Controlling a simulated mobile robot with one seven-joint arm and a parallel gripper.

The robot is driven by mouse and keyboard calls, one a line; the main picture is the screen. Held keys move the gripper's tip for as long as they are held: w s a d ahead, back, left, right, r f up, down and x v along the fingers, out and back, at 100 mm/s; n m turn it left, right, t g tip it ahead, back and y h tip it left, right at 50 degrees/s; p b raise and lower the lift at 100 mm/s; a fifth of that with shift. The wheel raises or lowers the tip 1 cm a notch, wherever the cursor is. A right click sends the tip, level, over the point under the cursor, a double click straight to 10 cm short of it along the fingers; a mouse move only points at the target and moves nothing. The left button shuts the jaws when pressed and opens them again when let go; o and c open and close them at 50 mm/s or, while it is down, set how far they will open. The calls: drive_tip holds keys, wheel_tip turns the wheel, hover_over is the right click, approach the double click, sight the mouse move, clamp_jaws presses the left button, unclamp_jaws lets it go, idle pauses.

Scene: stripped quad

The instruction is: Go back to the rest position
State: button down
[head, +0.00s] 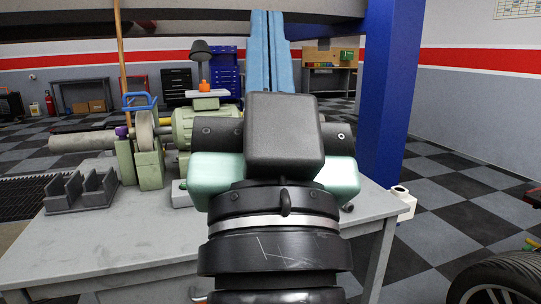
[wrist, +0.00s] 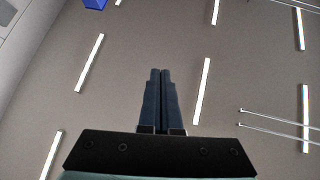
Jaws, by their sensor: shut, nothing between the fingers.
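My gripper (head: 268,14) is raised upright in front of the head camera, its two blue fingers close together and pointing up. In the wrist view the gripper (wrist: 159,72) is shut, with nothing between the fingers. The wrist view looks up at a grey ceiling (wrist: 140,30) with several white light strips. My wrist and gripper body hide the middle of the bench and part of the machine behind it.
A grey workbench (head: 120,240) stands in front, bearing a green grinder (head: 197,124) and a dark grey slotted holder (head: 80,192). A blue post (head: 378,90) stands right of my gripper. A tyre (head: 497,280) lies at lower right. Checkered floor (head: 450,215) is open on the right.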

wheel_tip(320, 180, up, 34)
drive_tip(key=s+h+p, duration=0.1)
drive_tip(key=s+p, duration=0.1)
drive_tip(key=p, duration=2.9)
drive_tip(key=shift+s+f+n+t+p, duration=0.2)
drive_tip(key=shift+s+n+t+p, duration=0.1)
drive_tip(key=shift+s+t+p, duration=0.1)
